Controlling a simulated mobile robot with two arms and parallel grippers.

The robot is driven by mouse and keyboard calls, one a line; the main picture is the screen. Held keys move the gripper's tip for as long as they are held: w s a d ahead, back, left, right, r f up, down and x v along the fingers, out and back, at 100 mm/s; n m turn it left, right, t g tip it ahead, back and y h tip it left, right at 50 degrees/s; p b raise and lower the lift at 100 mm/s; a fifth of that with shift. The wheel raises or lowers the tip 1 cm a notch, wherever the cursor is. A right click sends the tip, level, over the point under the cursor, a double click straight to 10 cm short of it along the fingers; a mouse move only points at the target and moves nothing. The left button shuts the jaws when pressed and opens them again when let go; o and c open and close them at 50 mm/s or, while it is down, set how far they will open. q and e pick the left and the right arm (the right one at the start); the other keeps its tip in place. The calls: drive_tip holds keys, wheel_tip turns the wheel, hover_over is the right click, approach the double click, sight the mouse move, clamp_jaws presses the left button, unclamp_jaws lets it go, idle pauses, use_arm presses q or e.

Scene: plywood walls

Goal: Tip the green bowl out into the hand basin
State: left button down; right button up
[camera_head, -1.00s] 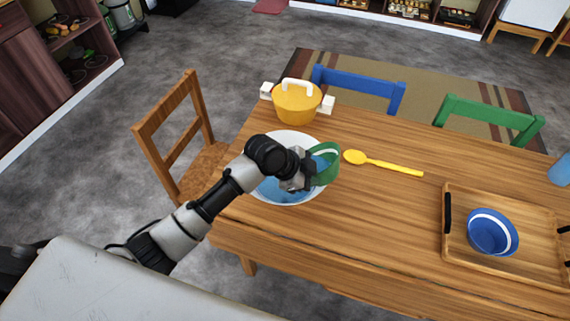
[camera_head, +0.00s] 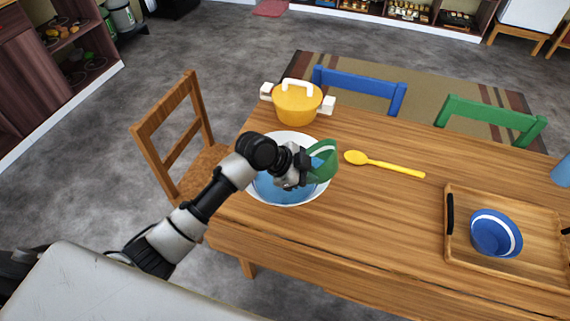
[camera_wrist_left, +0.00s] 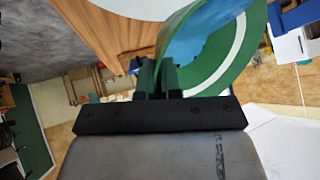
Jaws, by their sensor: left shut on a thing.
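The green bowl (camera_head: 327,165) is held by my left gripper (camera_head: 303,167), which is shut on its rim. The bowl is tilted on its side, at the right edge of the white hand basin (camera_head: 318,192). The basin stands on the wooden table with blue contents visible inside. In the left wrist view the bowl (camera_wrist_left: 222,62) shows a white stripe and blue contents, with the gripper (camera_wrist_left: 168,80) pinching its wall. My arm hides part of the basin. My right gripper is not in view.
A yellow pot (camera_head: 297,103) with a white lid handle stands behind the basin. A yellow spoon (camera_head: 385,164) lies to the right. A wooden tray (camera_head: 462,256) holding a blue bowl (camera_head: 495,233) is at the right. Chairs stand around the table (camera_head: 390,220).

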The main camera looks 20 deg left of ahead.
use_arm(q)
drive_tip(key=shift+a+r+b, duration=0.15)
drive_tip(key=shift+a+b, duration=0.05)
drive_tip(key=shift+b, duration=0.1)
drive_tip(key=shift+w+a+r+n+h+b, duration=0.15)
drive_tip(key=shift+a+r+n+h+b, duration=0.3)
drive_tip(key=shift+h+b, duration=0.6)
idle(0.8)
drive_tip(key=shift+r, duration=0.1)
drive_tip(key=y+p, duration=0.1)
drive_tip(key=d+f+m+y+p, duration=0.1)
drive_tip(key=p, duration=0.1)
drive_tip(key=d+y+p, duration=0.1)
drive_tip(key=shift+s+f+p, duration=0.2)
drive_tip(key=shift+s+p, duration=0.05)
drive_tip(key=shift+p, duration=0.15)
drive_tip(key=shift+d+f+y, duration=0.1)
drive_tip(key=shift+f+y, duration=0.15)
drive_tip(key=shift+f, duration=0.1)
drive_tip(key=shift+d+r+p, duration=0.2)
drive_tip(key=shift+d+p, duration=0.1)
drive_tip(key=shift+p, duration=0.05)
drive_tip(key=s+d+f+m+t+y+p, duration=0.1)
drive_tip(key=d+m+y+p, duration=0.1)
drive_tip(key=d+y+p, duration=0.4)
drive_tip(key=shift+s+d+y+p, duration=0.2)
drive_tip(key=shift+d+y+p, duration=0.2)
drive_tip(key=shift+p, duration=0.45)
